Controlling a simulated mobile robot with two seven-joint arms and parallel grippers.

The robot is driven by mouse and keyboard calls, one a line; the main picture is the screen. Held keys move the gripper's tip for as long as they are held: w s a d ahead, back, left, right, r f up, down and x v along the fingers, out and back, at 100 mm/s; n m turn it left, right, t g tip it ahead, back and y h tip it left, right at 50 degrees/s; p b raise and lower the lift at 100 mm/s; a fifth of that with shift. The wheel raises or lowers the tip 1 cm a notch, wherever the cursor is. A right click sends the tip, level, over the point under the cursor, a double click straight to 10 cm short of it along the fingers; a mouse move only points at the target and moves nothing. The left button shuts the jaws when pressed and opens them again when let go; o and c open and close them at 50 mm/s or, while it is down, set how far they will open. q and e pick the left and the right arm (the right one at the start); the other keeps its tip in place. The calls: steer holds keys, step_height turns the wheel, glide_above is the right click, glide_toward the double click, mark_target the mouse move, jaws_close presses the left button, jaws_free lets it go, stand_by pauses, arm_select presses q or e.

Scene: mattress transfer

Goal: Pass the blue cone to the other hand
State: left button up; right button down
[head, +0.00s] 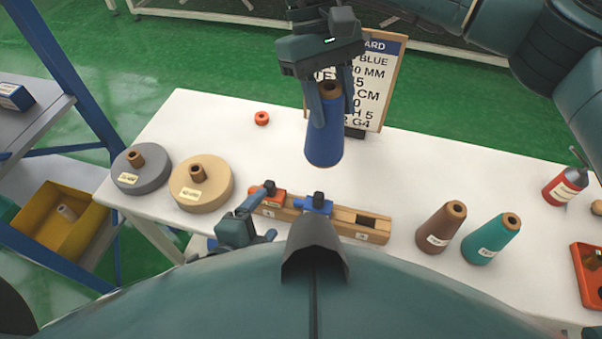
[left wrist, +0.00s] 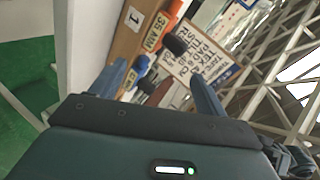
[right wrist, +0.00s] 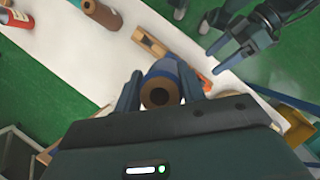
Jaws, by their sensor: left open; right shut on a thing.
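The blue cone (head: 324,145) hangs upright, brown tip up, in my right gripper (head: 331,112) over the middle of the white table. The right fingers close on its upper sides. In the right wrist view the cone (right wrist: 161,90) sits between the fingers, its brown tip towards the camera. My left gripper (head: 266,214) is low at the table's front edge, open and empty, beside the wooden rack and apart from the cone. The left wrist view shows its spread fingers (left wrist: 158,75) with nothing between them; the cone is not clearly seen there.
The wooden rack (head: 374,236) holds orange and blue pieces. Grey (head: 146,180) and tan (head: 213,194) discs lie left. Brown (head: 437,233) and teal (head: 487,243) cones stand right. An order board (head: 388,80) stands behind the blue cone.

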arm_select(q)
steer(key=w+d+r+m+t+h, duration=0.15)
steer(key=d+r+m, duration=0.25)
steer(key=r+m, duration=0.5)
steer(key=m+t+h, duration=0.2)
steer(key=m, duration=1.2)
glide_toward(333, 131)
step_height(333, 131, down, 4)
steer(key=w, duration=0.2)
steer(key=x, duration=1.1)
steer(key=shift+w+r, duration=0.2)
steer(key=shift+w, duration=0.1)
steer(key=shift+s, duration=0.15)
steer(key=c, duration=1.2)
steer(key=shift+d+r, duration=0.1)
arm_select(e)
steer(key=c, duration=1.2)
jaws_free()
steer(key=shift+a, duration=0.1)
steer(key=o, duration=0.4)
steer(key=shift+o, duration=0.2)
